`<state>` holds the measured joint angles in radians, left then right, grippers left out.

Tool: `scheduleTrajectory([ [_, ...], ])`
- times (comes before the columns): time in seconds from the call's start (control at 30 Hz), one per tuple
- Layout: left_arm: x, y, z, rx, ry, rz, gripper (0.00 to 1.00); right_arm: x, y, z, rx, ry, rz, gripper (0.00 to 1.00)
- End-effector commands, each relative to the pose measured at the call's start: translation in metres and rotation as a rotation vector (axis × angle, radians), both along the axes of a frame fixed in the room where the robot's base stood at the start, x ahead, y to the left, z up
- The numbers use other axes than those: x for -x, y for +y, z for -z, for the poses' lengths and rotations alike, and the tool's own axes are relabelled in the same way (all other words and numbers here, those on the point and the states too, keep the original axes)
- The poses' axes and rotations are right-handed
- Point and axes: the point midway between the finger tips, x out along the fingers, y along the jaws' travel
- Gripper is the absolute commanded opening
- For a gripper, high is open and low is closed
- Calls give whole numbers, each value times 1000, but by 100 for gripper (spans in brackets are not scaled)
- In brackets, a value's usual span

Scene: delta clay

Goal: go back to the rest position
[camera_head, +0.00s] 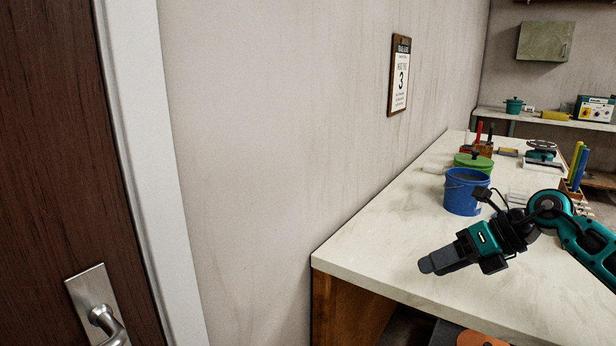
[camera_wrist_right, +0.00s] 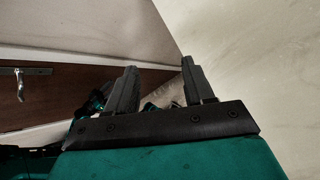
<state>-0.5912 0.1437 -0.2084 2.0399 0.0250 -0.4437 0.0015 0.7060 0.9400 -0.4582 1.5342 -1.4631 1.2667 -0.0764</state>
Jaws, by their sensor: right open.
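My right gripper (camera_head: 440,262) reaches in from the right in the head view, above the near end of the pale worktop (camera_head: 400,235). Its fingers point left and slightly down. In the right wrist view its two dark fingers (camera_wrist_right: 153,90) stand apart, with nothing between them. My left gripper does not show in the head view.
Several tools and holders stand farther back. A brown door (camera_head: 65,170) with a metal handle (camera_head: 103,316) is at the left.

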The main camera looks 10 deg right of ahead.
Motion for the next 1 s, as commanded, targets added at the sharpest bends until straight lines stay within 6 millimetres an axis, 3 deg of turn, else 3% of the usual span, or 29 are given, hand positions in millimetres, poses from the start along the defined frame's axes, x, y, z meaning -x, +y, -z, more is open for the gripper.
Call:
scheduleTrajectory([
  [0.03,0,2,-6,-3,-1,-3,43,6,35,8,-137,19,-12,52],
  [0.1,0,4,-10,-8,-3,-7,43,14,74,12,-342,44,8,52],
  [0.2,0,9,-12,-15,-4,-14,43,26,116,13,-637,108,87,52],
  [0.3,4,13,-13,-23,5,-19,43,35,138,14,-919,201,227,52],
  [0.43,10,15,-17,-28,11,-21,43,46,143,27,-1246,359,488,52],
  [0.57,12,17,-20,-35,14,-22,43,64,131,62,-1514,557,830,52],
  [0.67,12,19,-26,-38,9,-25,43,90,118,103,-1663,728,1136,52],
  [0.8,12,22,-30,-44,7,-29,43,144,109,162,-1773,962,1552,52],
  [0.9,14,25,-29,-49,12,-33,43,181,109,191,-1794,1094,1780,52],
  [1.0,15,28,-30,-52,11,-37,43,207,111,209,-1792,1179,1924,52],
])
